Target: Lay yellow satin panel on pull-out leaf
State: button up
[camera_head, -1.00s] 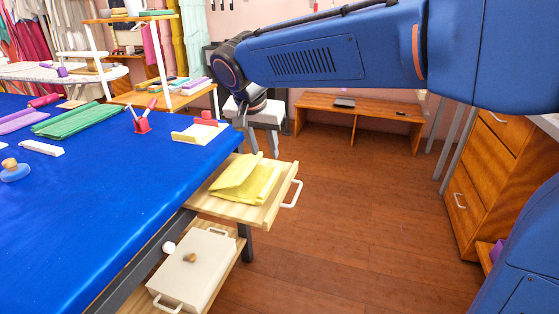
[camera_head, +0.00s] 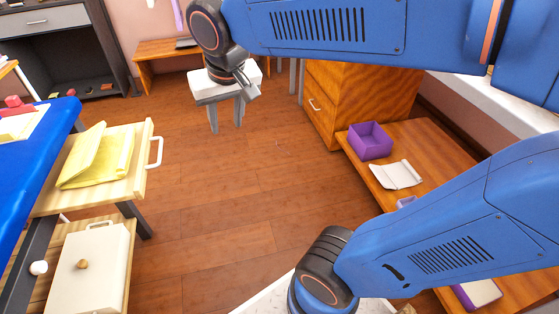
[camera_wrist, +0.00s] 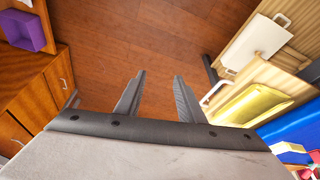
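The yellow satin panel (camera_head: 100,158) lies folded on the pull-out leaf (camera_head: 139,184), a pale wooden board with a white handle beside the blue table. One flap of the panel stands raised at its left. In the wrist view the panel (camera_wrist: 252,104) and the leaf (camera_wrist: 238,78) show at the right. My gripper (camera_wrist: 160,82) is open, with two dark fingers apart and only floor between them. In the head view my gripper (camera_head: 246,82) hangs right of the leaf, apart from the panel.
Below the leaf, a cream lidded box (camera_head: 92,270) sits on a lower shelf. At right, a low wooden bench (camera_head: 425,145) holds a purple bin (camera_head: 370,140). The wooden floor (camera_head: 240,180) between is clear.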

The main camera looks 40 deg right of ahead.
jog(key=s+d+f, duration=0.3)
jog(key=s+f, duration=0.1)
jog(key=s, duration=0.2)
jog(key=s+d+f+n, duration=0.1)
jog(key=s+d+f, duration=0.2)
jog(key=s, duration=0.3)
jog(key=shift+d+f+t, duration=0.35)
jog(key=shift+f+t, duration=0.05)
jog(key=shift+f, duration=0.05)
dwell(0.5)
